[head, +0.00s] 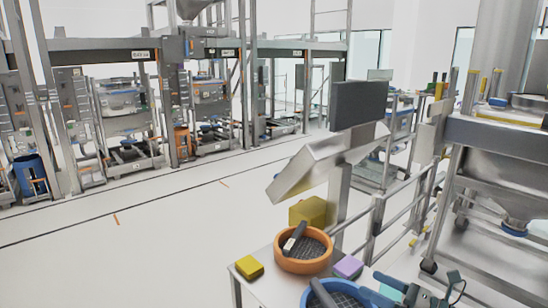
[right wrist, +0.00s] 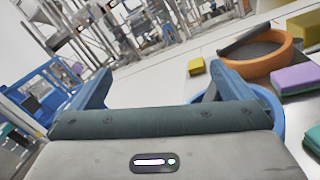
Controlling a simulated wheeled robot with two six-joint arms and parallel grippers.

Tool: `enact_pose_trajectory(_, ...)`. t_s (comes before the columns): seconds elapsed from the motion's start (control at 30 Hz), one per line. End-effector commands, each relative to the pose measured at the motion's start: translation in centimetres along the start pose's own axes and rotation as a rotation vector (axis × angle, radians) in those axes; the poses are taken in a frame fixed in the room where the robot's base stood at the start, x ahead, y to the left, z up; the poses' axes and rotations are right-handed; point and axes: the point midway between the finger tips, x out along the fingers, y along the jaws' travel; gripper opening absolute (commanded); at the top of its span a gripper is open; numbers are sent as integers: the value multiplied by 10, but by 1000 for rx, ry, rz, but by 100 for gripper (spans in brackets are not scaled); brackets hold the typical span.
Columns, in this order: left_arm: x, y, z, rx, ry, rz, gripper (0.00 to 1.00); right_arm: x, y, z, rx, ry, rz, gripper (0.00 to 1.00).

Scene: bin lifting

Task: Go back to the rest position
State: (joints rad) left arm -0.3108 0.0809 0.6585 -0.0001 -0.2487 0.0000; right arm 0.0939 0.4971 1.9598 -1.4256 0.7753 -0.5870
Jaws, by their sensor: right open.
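My right gripper (head: 374,285) is at the bottom right of the head view, beside and over the right part of the blue bin. In the right wrist view my right gripper (right wrist: 160,80) shows two blue fingers spread wide apart with nothing between them. The blue bin (head: 308,291) is cut off by the lower edge of the head view and has a dark tool in it. In the wrist view its blue rim (right wrist: 275,103) is partly hidden behind the right finger. My left gripper is not in view.
An orange bin (head: 290,266) with a dark-handled tool stands on a light table (head: 262,290). Beside it are a yellow sponge (head: 249,267), a purple sponge (head: 348,267) and a yellow block (head: 308,211). A screen stand (head: 358,105) and metal railing are behind. Open floor (head: 150,245) lies left.

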Motion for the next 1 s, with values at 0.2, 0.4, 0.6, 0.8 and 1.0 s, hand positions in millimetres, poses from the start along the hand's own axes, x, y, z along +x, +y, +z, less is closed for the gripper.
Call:
enact_pose_trajectory(0.2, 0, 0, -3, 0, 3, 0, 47, -26, 11, 32, 465, -484, -75, 100)
enact_pose_trajectory(0.4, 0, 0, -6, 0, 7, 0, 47, -79, -12, 19, 955, -871, -227, 100)
enact_pose_trajectory(0.6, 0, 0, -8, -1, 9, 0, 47, -137, -29, -50, 1459, -1190, -480, 100)
enact_pose_trajectory(0.8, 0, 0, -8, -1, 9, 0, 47, -183, -7, -148, 1908, -1409, -831, 100)
enact_pose_trajectory(1.0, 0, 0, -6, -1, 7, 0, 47, -206, 36, -216, 2165, -1493, -1138, 100)
